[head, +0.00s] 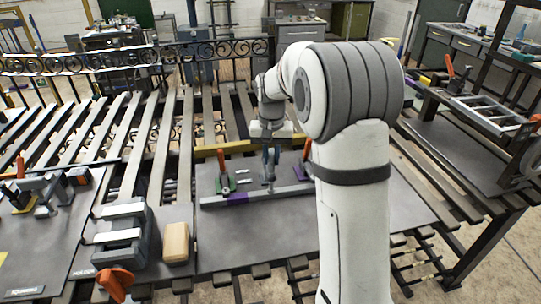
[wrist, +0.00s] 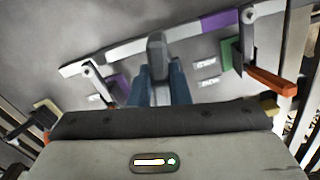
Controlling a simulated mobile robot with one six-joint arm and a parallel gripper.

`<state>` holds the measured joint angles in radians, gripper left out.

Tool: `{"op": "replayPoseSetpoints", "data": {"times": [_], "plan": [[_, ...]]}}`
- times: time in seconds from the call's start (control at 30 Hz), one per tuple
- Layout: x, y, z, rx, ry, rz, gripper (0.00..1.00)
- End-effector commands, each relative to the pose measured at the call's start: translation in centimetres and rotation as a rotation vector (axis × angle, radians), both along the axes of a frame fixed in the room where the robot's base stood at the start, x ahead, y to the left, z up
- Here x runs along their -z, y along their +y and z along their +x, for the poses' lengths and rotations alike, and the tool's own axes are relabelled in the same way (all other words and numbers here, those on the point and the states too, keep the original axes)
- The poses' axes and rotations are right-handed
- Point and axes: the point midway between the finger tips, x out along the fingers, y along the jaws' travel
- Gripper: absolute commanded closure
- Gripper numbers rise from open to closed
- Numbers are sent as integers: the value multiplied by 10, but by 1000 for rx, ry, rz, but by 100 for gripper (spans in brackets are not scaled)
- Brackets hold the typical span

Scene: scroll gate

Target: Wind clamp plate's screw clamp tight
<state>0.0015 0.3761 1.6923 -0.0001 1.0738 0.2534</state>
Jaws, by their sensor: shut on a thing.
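The clamp plate (head: 220,225) is a dark plate on the slatted table. A long grey bar (head: 215,201) with a purple patch lies across it; the bar also shows in the wrist view (wrist: 112,51). My gripper (head: 269,178) points down at the plate near the bar. In the wrist view its blue fingers (wrist: 158,82) are shut on a grey upright part (wrist: 156,45), apparently of the screw clamp. The fingers and wrist hide most of that part, so I cannot tell how tight it is.
A green-based clamp with an orange handle (head: 222,165) stands left of my gripper, a purple-based clamp with a red handle (head: 306,152) right. A grey holder (head: 122,235) and tan block (head: 176,243) stand left. A yellow bar (head: 222,148) lies behind. The plate's front is clear.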

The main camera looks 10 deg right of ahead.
Motion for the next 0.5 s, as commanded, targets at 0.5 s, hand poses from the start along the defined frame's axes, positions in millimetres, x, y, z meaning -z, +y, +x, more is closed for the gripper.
{"op": "replayPoseSetpoints", "data": {"times": [0.5], "plan": [[-1,0,1,176,-2,0,100]]}}
